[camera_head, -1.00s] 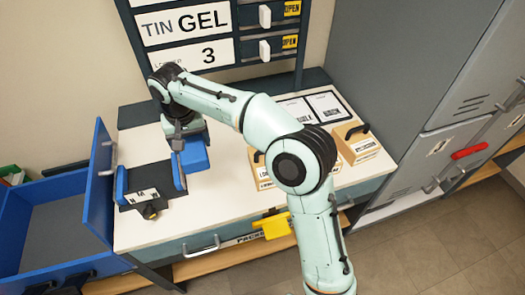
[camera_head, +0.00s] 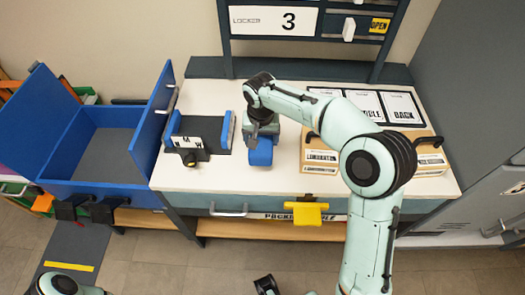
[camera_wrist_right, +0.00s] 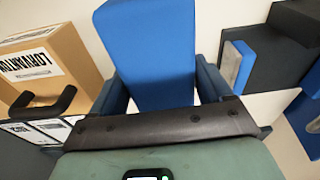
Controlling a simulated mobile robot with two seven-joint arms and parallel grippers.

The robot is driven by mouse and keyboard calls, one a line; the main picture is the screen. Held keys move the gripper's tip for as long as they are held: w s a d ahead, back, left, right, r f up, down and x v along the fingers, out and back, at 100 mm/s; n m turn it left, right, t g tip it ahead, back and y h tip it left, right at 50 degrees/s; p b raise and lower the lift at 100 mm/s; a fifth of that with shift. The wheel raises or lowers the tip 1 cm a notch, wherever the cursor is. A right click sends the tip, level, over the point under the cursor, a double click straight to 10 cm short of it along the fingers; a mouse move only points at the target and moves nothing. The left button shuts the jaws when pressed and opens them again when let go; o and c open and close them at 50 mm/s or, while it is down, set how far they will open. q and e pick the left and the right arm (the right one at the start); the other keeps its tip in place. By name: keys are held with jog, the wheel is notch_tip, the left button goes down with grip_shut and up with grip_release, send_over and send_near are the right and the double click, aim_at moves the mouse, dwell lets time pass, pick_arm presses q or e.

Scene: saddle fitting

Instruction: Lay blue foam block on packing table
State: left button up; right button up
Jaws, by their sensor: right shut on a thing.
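The blue foam block (camera_head: 262,153) is at the white top of the packing table (camera_head: 195,180), left of the table's middle. My right gripper (camera_head: 263,137) comes from above and is shut on it. In the right wrist view the block (camera_wrist_right: 150,50) stands out between the two dark blue fingers (camera_wrist_right: 160,88). I cannot tell whether its underside touches the table. My left gripper cannot be made out.
A black fixture with blue side walls (camera_head: 227,130) stands close left of the block. A blue crate with raised flaps (camera_head: 110,185) is at the far left. Bare tabletop lies in front of the block.

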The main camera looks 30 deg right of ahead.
aim_at(261, 139)
jog(key=shift+f+b, duration=0.35)
jog(key=shift+f, duration=2.85)
jog(key=shift+f, duration=0.2)
jog(key=o, duration=1)
jog(key=shift+c, duration=0.2)
jog(key=shift+r, duration=0.1)
jog(key=shift+r, duration=0.25)
jog(key=r, duration=0.4)
jog(key=s+r+p, duration=0.1)
jog(key=r, duration=0.6)
jog(key=shift+s+a+r, duration=0.15)
jog(key=shift+a+r, duration=0.2)
